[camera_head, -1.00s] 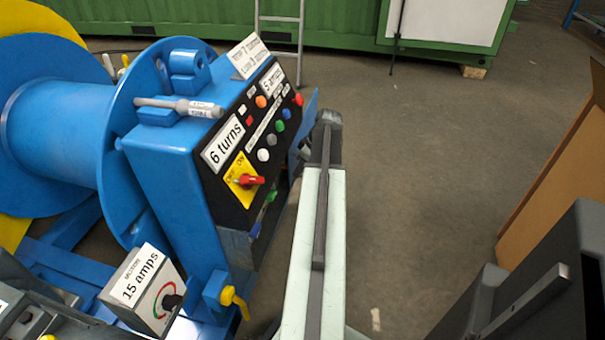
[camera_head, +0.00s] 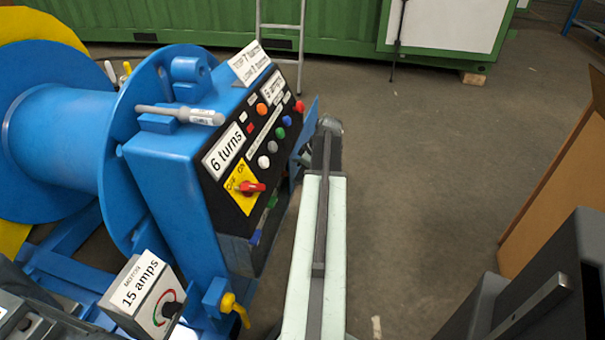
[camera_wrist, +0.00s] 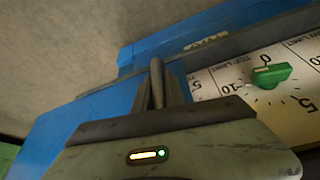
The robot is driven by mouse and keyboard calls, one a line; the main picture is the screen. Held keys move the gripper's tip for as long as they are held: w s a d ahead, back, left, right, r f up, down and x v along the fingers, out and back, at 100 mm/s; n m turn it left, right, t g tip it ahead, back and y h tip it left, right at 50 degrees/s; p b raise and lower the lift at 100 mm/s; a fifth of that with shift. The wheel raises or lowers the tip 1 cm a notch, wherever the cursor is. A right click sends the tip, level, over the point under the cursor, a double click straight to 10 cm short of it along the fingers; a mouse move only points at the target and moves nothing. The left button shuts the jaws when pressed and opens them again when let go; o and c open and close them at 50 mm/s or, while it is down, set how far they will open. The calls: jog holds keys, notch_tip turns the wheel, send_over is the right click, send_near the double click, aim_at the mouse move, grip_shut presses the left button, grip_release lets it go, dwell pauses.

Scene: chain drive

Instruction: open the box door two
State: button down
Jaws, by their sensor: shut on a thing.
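The blue box (camera_head: 165,165) with a black control panel stands left of my arm in the head view. A blue door (camera_head: 312,118) juts out from its right side, standing partly open. In the wrist view a blue panel, seemingly the door (camera_wrist: 85,125), lies beside a white dial plate (camera_wrist: 235,75) with a green knob (camera_wrist: 272,74). My gripper (camera_wrist: 157,82) is shut at the blue panel's edge, seemingly on the door. The exact contact is hidden. In the head view my arm hides most of the gripper.
A blue cable reel (camera_head: 60,140) stands at the left. A motor box (camera_head: 145,295) marked 15 amps and a yellow tap (camera_head: 235,307) are low in front. A brown board (camera_head: 560,190) stands at the right. The floor (camera_head: 420,170) between is clear.

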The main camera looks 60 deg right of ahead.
dwell(0.8)
jog(key=w+d, duration=0.2)
jog(key=d, duration=0.5)
jog(key=w+d, duration=0.2)
jog(key=d, duration=0.5)
jog(key=shift+w, duration=0.3)
jog(key=c, duration=1.4)
grip_release()
jog(key=shift+s+r, duration=0.1)
jog(key=shift+r, duration=0.05)
jog(key=p+v, duration=0.7)
jog(key=shift+r, duration=0.2)
